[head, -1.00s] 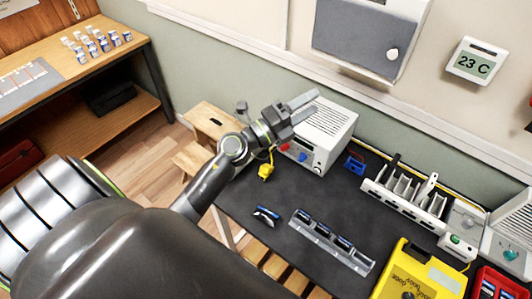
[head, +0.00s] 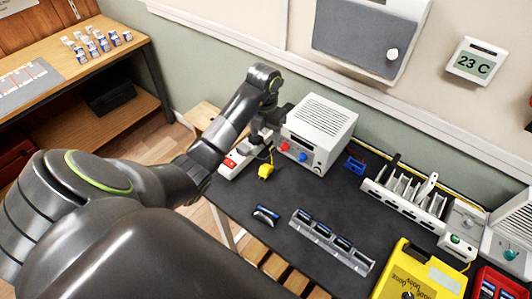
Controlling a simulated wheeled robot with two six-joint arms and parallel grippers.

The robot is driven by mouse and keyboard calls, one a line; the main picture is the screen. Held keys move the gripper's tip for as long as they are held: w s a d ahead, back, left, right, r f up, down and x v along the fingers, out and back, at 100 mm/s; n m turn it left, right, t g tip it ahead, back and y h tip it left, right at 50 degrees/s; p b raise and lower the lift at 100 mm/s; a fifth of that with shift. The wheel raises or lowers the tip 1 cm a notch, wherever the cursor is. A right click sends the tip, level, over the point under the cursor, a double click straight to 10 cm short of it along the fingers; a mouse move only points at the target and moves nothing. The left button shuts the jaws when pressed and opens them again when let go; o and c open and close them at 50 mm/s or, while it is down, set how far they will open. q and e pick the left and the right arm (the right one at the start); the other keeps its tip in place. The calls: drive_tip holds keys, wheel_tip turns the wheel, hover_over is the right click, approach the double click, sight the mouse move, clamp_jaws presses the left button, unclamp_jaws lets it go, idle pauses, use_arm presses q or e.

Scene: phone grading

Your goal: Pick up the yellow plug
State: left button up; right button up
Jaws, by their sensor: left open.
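The yellow plug (head: 266,171) lies on the dark table near its left edge, in front of the white box. A dark cable leads up from it toward my gripper. My left gripper (head: 262,142) points down just above and behind the plug, with its fingers partly hidden by my arm. It is open, and I see nothing held in it. Whether a finger touches the cable cannot be told. My right gripper is not in view.
A white box with red and blue knobs (head: 325,122) stands close right of the gripper. A white power strip with a red switch (head: 231,162) lies to the left. A clear rack (head: 322,250), white slotted holder (head: 402,205) and yellow case (head: 418,272) stand further right.

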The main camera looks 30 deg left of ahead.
use_arm(q)
drive_tip(key=f, duration=0.1)
drive_tip(key=b, duration=1.2)
approach(266, 166)
drive_tip(key=f, duration=0.5)
drive_tip(key=shift+s+d, duration=0.15)
drive_tip(key=shift+s, duration=0.1)
drive_tip(key=shift+f+b, duration=0.45)
drive_tip(key=shift+f, duration=0.1)
drive_tip(key=shift+w+d+f+p, duration=0.1)
drive_tip(key=shift+w+f+p, duration=0.1)
drive_tip(key=shift+f, duration=0.8)
drive_tip(key=shift+w+f+p, duration=0.1)
drive_tip(key=shift+f+p, duration=0.1)
drive_tip(key=shift+f, duration=0.85)
drive_tip(key=c, duration=1.2)
